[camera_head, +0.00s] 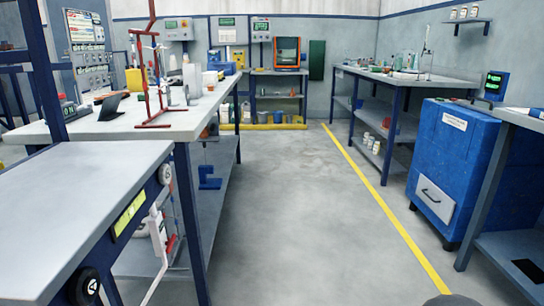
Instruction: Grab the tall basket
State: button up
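I cannot make out a tall basket for certain in the head view. A tall red rack-like frame (159,90) stands upright on the long left bench (190,122), with thin white parts hanging at it. A white wire-like piece with a red part (158,235) shows under the near left bench top (75,205), partly hidden by a bench leg. My gripper is not in view.
The grey floor (280,200) between the benches is clear, with a yellow line (385,205) along its right side. A blue cabinet (455,160) stands at the right. A back-right bench (405,80) holds glassware. An orange-framed box (287,52) sits on a rear table.

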aim_at(192, 73)
jog(key=i+u, duration=0.2)
jog(key=i, duration=0.25)
jog(key=i+l+u, duration=0.15)
jog(key=i, duration=0.35)
jog(key=i+l+u, duration=0.2)
jog(key=i, duration=0.25)
